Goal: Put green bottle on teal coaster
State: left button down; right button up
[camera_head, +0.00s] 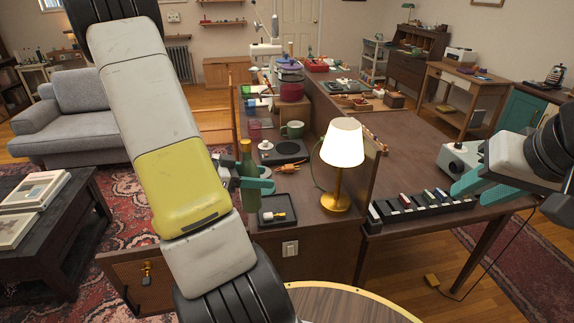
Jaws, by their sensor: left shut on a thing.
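The green bottle (248,161) stands upright near the left edge of the brown cabinet top. My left gripper (250,182) is shut around its body, with teal fingers on it. I cannot tell whether the bottle's base touches the cabinet top. My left arm crosses the view in front and hides part of the area to the left. I cannot make out a teal coaster clearly; it may be hidden or too small to tell. My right gripper (484,190) is at the right, over the desk, with its teal fingers apart and nothing visible between them.
A small dark tray (267,219) is right of the bottle. A lit lamp (341,150) stands to the right. A black rack (420,207) lies near my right gripper.

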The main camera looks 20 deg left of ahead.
pick_arm(q)
jog(key=w+a+f, duration=0.1)
jog(key=w+f, duration=0.1)
jog(key=w, duration=0.5)
jog(key=w+a+f, duration=0.2)
jog(key=w, duration=0.6)
jog(key=shift+a+f, duration=0.3)
jog(key=shift+f, duration=0.05)
jog(key=c, duration=0.6)
grip_release()
jog(key=shift+s+f, duration=0.1)
jog(key=shift+f, duration=0.1)
jog(key=shift+o, duration=0.2)
jog(key=v, duration=1.2)
jog(key=shift+r, duration=0.2)
